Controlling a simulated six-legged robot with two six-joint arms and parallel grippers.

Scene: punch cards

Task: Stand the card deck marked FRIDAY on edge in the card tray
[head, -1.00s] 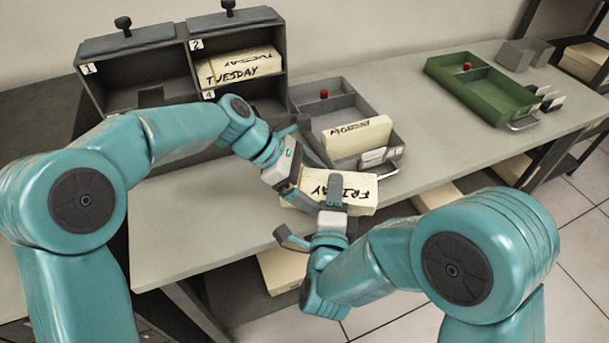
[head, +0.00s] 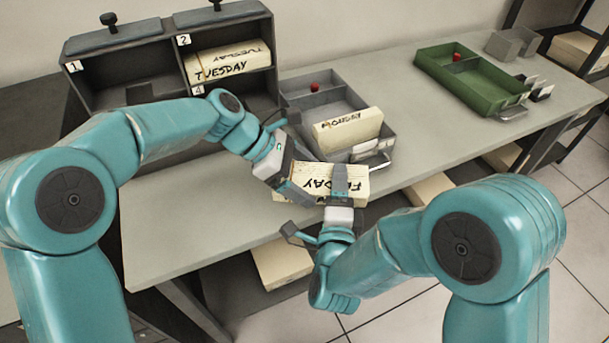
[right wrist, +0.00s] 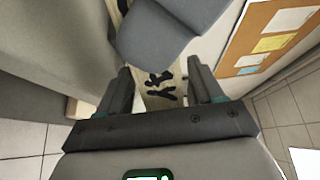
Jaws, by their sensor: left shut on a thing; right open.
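The cream card deck marked FRIDAY (head: 355,184) is held near the table's front edge, its lettering upside down in the head view. My left gripper (head: 296,178) is shut on its left part. My right gripper (head: 318,208) is open at the deck's near side, one finger overlapping the lettering. In the right wrist view, the deck (right wrist: 160,92) shows between the open right fingers (right wrist: 160,88), and a grey part of my left gripper covers some of it. The grey card tray (head: 345,105) is just behind, with a deck marked MONDAY (head: 347,130) standing in it.
A green tray (head: 480,85) stands farther right on the table (head: 215,225). A dark cabinet (head: 168,50) with numbered compartments at the back left holds a TUESDAY deck (head: 225,63). A small grey holder (head: 515,43) is at the back right. The left front tabletop is clear.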

